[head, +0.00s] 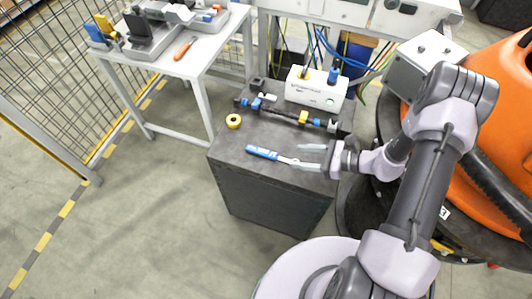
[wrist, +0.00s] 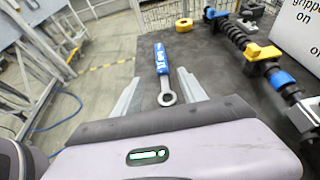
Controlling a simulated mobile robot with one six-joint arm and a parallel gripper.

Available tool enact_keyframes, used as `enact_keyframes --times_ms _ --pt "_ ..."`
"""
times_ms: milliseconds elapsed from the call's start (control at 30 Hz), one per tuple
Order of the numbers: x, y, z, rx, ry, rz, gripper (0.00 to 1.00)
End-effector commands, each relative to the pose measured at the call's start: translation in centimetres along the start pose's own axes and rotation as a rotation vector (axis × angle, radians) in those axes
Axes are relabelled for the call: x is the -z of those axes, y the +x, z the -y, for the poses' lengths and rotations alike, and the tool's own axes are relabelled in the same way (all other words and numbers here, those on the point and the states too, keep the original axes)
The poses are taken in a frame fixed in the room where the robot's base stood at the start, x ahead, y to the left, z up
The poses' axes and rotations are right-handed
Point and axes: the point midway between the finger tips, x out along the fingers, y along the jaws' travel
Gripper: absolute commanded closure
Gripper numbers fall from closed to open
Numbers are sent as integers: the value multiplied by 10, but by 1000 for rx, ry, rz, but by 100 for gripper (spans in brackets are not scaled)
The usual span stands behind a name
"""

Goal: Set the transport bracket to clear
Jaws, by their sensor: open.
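A blue-handled ring wrench (head: 262,152) lies on the dark cabinet top (head: 232,143). It also shows in the wrist view (wrist: 161,60), its ring end toward my palm. My gripper (head: 300,155) is open over the wrench's ring end. In the wrist view, the two fingers of my gripper (wrist: 158,80) stand on either side of the wrench, apart from it. A dark rod with blue and yellow collars (head: 283,115) lies behind the wrench, and at the right in the wrist view (wrist: 250,48). I cannot tell which part is the transport bracket.
A yellow ring (head: 233,121) lies near the cabinet's left edge. A white box with print (head: 316,91) stands behind the rod. A grey table with tools (head: 196,66) is at the back left, with a screwdriver (head: 185,47). An orange machine (head: 490,160) is at the right.

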Motion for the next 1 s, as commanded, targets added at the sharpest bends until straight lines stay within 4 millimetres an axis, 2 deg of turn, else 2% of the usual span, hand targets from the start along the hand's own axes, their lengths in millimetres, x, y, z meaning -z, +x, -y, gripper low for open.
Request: enact_keyframes --times_ms 33,100,200,333,500,600,800,833,1000 --pt "4 17 -2 -6 -1 0 51" --pt "3 36 -2 -5 0 0 51" --pt "2 54 -1 -3 0 0 51" --pt "2 69 0 -3 -1 0 51" --pt "2 104 2 -5 -3 -1 51" --pt "0 114 2 -4 -2 -1 51" --pt "-2 115 3 -1 -1 -1 51" --pt "-2 115 3 -1 -1 -1 53" --pt "-2 115 3 -2 -1 -1 86"
